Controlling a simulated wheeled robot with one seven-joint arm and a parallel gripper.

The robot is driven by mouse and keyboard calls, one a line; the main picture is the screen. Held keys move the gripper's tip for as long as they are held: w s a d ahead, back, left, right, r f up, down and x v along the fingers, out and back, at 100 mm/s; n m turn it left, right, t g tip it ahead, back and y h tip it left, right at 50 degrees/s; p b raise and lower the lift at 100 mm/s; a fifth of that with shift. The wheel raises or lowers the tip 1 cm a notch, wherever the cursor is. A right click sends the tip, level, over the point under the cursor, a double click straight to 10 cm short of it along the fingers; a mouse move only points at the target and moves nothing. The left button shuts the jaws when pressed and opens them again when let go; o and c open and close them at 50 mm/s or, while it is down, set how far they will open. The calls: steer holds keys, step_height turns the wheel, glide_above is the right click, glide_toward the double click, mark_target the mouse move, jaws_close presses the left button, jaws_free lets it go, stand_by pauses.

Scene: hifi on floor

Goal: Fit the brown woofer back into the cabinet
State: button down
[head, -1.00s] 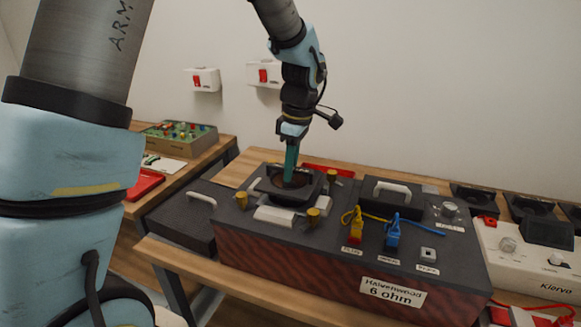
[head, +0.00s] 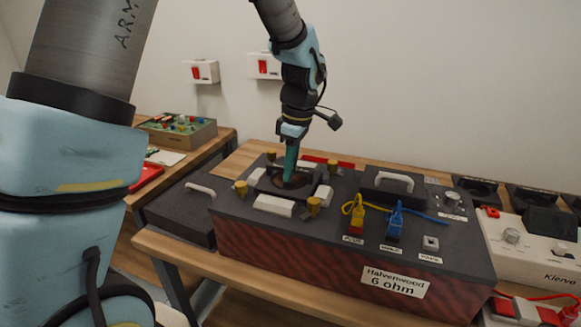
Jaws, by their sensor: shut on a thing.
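The cabinet is a dark grey-topped box with a dark red patterned front (head: 300,250), labelled "Halvenwood 6 ohm". The woofer (head: 279,183), a brown cone in a black square frame, is at the opening in the left part of the cabinet's top. My gripper (head: 290,177), with teal fingers pointing down, is shut on the woofer near its middle. The woofer looks low, about level with the top, between white blocks and brass-coloured clamps. The gripper hides part of the cone. I cannot tell whether the frame is fully seated.
Brass clamps (head: 313,206) and white blocks (head: 273,205) surround the opening. A lid-like black piece with a white handle (head: 394,181), yellow and blue plugs (head: 394,225) and a knob stand to the right. A white Kiervo unit (head: 530,250) is farther right.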

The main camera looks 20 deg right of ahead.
steer(key=shift+f, duration=0.25)
steer(key=c, duration=0.7)
jaws_free()
steer(key=r, duration=0.3)
steer(key=r+b, duration=0.1)
steer(key=r, duration=0.3)
steer(key=s+d+r+b, duration=0.1)
steer(key=r, duration=0.2)
steer(key=shift+r, duration=0.35)
step_height(320, 180, up, 8)
steer(key=p, duration=0.6)
steer(key=shift+p, duration=0.3)
